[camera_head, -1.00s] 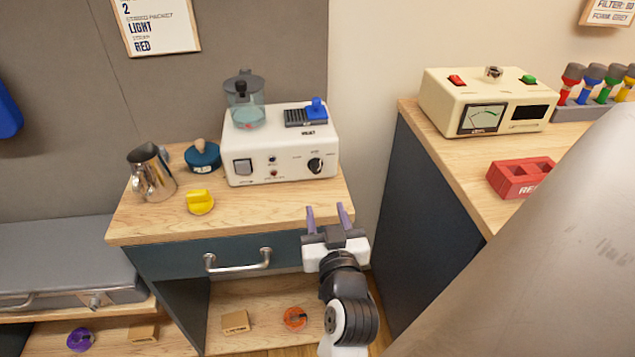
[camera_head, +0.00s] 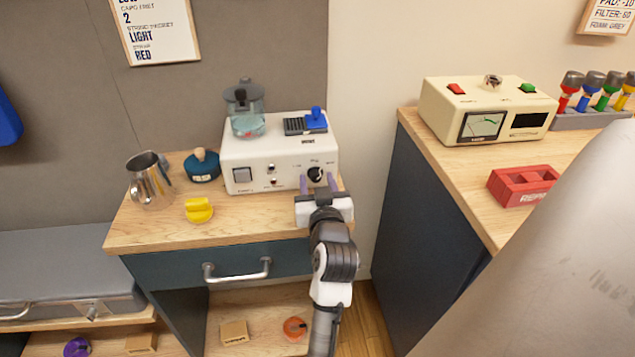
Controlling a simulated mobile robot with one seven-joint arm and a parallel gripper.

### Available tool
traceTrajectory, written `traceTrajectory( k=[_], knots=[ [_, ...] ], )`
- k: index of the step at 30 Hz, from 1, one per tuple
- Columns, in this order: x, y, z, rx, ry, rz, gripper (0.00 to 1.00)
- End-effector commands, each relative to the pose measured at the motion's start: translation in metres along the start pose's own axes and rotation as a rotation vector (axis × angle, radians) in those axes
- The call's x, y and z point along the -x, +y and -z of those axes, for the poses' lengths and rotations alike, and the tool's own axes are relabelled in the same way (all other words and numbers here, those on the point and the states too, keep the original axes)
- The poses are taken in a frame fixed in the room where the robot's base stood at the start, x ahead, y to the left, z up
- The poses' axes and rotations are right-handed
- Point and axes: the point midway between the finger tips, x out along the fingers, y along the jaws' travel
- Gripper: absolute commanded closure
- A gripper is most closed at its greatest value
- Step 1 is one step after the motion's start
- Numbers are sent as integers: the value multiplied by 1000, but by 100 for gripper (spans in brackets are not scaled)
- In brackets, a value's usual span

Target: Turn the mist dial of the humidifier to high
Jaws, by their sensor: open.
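The humidifier (camera_head: 258,161) is a white box on the wooden top of a dark cabinet. It has a translucent tank (camera_head: 245,117) and a blue part on top. Its front carries a square switch at left, small controls in the middle and a round black dial (camera_head: 316,173) at right, with labels too small to read. My gripper (camera_head: 318,187) is open at the front right of the humidifier. Its two purple fingers point at the dial, one on each side of its lower part. I cannot tell whether they touch it.
A drawer handle (camera_head: 237,270) juts out below.

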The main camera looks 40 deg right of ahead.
Motion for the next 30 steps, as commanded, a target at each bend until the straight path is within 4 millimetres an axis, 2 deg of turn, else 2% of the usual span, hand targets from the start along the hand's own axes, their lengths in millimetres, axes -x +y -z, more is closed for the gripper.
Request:
traceTrajectory(
  k=[4, 5, 12, 15, 19, 26, 30],
  knots=[
    [0, 0, 0, 0, 0, 0, 56],
    [0, 0, 0, 0, 0, 0, 58],
    [0, 0, 0, 0, 0, -1, 90],
    [0, 0, 0, 0, 0, -1, 100],
    [0, 0, 1, -47, -1, 0, 100],
    [0, 0, 1, -234, -2, -1, 100],
    [0, 0, 0, -267, -1, -1, 100]
  ],
)
